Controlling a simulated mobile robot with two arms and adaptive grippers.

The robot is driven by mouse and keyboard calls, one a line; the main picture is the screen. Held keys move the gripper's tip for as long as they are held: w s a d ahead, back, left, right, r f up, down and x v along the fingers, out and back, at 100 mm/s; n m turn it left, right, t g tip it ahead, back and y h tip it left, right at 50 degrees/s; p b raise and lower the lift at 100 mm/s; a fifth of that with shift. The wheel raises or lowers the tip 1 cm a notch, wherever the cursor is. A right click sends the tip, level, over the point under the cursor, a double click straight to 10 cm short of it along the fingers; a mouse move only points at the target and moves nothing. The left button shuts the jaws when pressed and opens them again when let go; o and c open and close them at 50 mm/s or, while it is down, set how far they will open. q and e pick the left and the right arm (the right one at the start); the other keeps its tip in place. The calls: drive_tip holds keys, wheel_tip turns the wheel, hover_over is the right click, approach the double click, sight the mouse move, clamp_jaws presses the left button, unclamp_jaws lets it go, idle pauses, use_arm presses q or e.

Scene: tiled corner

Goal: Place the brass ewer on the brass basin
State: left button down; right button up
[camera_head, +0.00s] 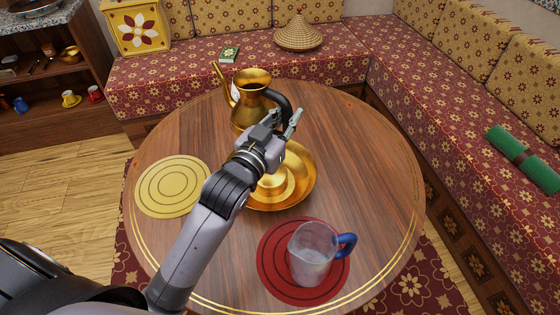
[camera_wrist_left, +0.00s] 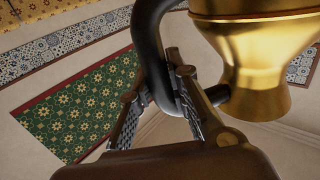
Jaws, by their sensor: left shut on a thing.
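The brass ewer (camera_head: 250,104) has a long spout at its left and a black handle at its right. It stands upright in the head view, behind the brass basin (camera_head: 305,181); I cannot tell whether its base is on the table or above it. My left gripper (camera_head: 287,118) is shut on the ewer's handle. The left wrist view shows the fingers (camera_wrist_left: 180,95) around the black handle, with the ewer's brass body (camera_wrist_left: 262,60) just to the right. My left forearm and hand hide part of the basin. My right gripper is not in view.
A round wooden table (camera_head: 380,170) carries a yellow mat (camera_head: 172,187) at the left and a red mat (camera_head: 272,272) in front. A glass jug (camera_head: 312,262) with a blue handle stands on the red mat. The table's right side is clear. Cushioned benches (camera_head: 340,65) border the table.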

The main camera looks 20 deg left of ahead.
use_arm(q)
wheel_tip(320, 180, down, 14)
drive_tip(key=b, duration=0.2)
drive_tip(key=shift+f, duration=0.1)
idle(0.4)
drive_tip(key=c, duration=1.9)
unclamp_jaws()
drive_tip(key=shift+f, duration=0.15)
drive_tip(key=o, duration=0.4)
drive_tip(key=s+p, duration=0.1)
drive_tip(key=s, duration=0.3)
drive_tip(key=s+a+p, duration=0.1)
drive_tip(key=s, duration=0.3)
drive_tip(key=s+a+p, duration=0.1)
drive_tip(key=s, duration=0.3)
